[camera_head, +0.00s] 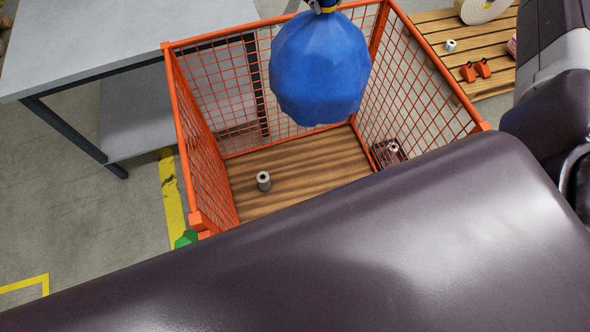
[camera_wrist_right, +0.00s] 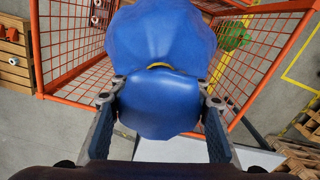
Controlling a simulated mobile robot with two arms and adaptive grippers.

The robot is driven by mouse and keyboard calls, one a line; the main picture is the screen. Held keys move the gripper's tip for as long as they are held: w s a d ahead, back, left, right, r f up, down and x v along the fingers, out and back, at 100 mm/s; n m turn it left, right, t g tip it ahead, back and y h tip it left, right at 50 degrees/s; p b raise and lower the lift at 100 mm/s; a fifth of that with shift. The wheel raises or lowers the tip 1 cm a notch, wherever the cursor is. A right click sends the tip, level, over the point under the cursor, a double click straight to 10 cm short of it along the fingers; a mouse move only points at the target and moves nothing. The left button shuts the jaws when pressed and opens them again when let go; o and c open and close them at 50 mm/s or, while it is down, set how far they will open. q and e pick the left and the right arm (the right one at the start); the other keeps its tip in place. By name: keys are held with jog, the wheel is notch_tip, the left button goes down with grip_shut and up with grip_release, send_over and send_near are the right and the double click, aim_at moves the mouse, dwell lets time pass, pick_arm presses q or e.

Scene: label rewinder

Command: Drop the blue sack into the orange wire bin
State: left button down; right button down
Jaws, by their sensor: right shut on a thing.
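The blue sack (camera_head: 320,72) hangs in the upper middle of the head view, its tied neck at the top. My right gripper (camera_head: 323,6) is partly cut off by the top edge there. In the right wrist view, its fingers (camera_wrist_right: 160,98) stand on both sides of the gathered top of the sack (camera_wrist_right: 160,40), shut on it. The orange wire bin (camera_head: 225,37) has mesh walls and a wooden floor. The sack appears over its open top; its exact height above the rim is hard to tell. The bin's orange frame (camera_wrist_right: 36,50) also shows in the right wrist view. My left gripper is not in view.
A grey roll (camera_head: 263,181) stands on the bin floor. A grey table (camera_head: 120,35) stands close on the left. A wooden pallet (camera_head: 430,30) with a large roll (camera_head: 485,8) and orange items (camera_head: 475,70) lies at right. My dark arm covers the lower front.

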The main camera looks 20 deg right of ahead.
aim_at(326, 11)
jog(key=shift+f+b, duration=0.95)
jog(key=shift+f, duration=0.55)
jog(key=c, duration=1)
grip_release()
jog(key=shift+s+f, duration=0.1)
jog(key=shift+s, duration=0.05)
notch_tip(326, 11, up, 12)
jog(key=shift+r, duration=0.15)
